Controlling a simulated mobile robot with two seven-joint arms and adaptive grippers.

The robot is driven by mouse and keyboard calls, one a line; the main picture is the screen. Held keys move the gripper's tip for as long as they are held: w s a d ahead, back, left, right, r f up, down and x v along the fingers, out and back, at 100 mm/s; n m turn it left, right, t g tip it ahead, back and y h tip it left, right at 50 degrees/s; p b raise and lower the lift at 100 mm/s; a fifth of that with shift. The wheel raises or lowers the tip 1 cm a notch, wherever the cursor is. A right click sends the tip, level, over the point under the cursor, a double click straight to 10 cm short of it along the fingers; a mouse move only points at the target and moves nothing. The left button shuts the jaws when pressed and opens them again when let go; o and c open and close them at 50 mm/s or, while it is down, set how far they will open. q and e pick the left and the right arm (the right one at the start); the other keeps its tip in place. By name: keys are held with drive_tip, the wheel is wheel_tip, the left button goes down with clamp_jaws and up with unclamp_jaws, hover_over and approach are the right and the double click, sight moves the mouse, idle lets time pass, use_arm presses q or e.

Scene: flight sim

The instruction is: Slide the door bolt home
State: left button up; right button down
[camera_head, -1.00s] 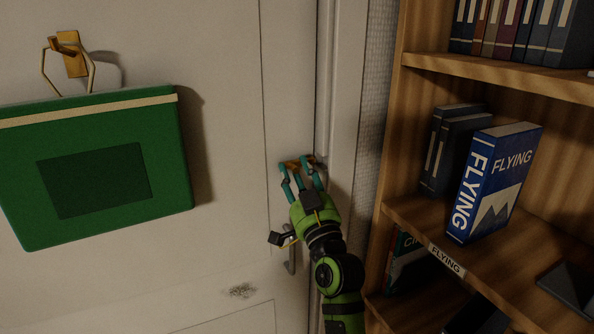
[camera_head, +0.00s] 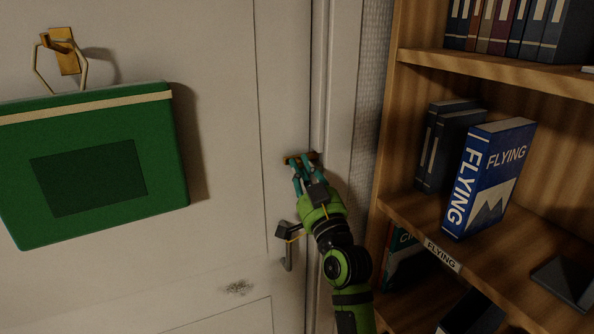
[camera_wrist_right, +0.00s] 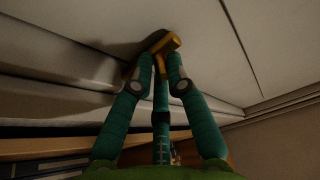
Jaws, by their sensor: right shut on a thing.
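The brass door bolt (camera_head: 291,158) is on the white door near its right edge, beside the frame. In the right wrist view its brass knob and bar (camera_wrist_right: 167,44) show between my fingertips. My right gripper (camera_head: 304,172) comes up from below, its teal fingers shut on the bolt. The fingers also show in the right wrist view (camera_wrist_right: 160,72), close on either side of the knob. They partly hide the bolt in the head view, and I cannot tell how far the bar reaches into the frame. My left gripper is not in view.
A green bag (camera_head: 165,165) hangs from a brass hook (camera_head: 66,52) on the door. A door handle (camera_head: 288,256) sits just below my right gripper. A wooden bookshelf (camera_head: 400,150) with books, including a blue FLYING book (camera_head: 490,175), stands close on the right.

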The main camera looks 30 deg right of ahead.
drive_tip(key=c, duration=1.3)
unclamp_jaws()
drive_tip(key=shift+d+r, duration=0.1)
drive_tip(key=shift+r, duration=0.1)
drive_tip(key=shift+s, duration=0.1)
drive_tip(key=shift+f, duration=0.1)
drive_tip(key=v, duration=1.2)
drive_tip(key=shift+d, duration=0.1)
